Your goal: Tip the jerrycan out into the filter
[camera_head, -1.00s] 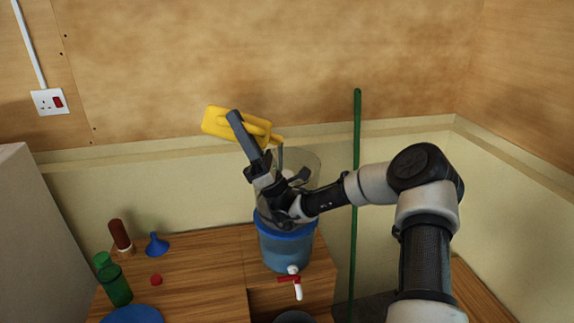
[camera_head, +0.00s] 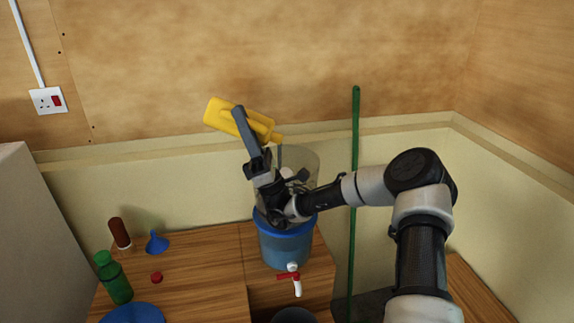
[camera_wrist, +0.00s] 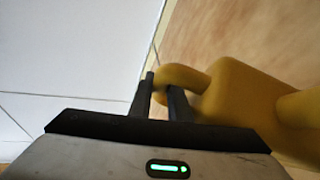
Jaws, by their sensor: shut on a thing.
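The yellow jerrycan (camera_head: 220,115) is tilted in the air, its spout end lower and to the right, above the filter. My gripper (camera_head: 240,112) is shut on its handle. In the wrist view the fingers (camera_wrist: 160,95) close around the yellow handle loop of the jerrycan (camera_wrist: 240,100). The filter has a clear upper part (camera_head: 303,160) and a blue lower tank (camera_head: 285,250) with a red and white tap (camera_head: 291,278). My arm hides part of the clear upper part.
On the wooden table (camera_head: 200,270) at left are a green bottle (camera_head: 113,278), a brown bottle (camera_head: 120,233), a blue funnel (camera_head: 157,243), a red cap (camera_head: 156,277) and a blue plate (camera_head: 133,313). A green pole (camera_head: 354,200) stands right of the filter. A dark bucket (camera_head: 294,315) is below the tap.

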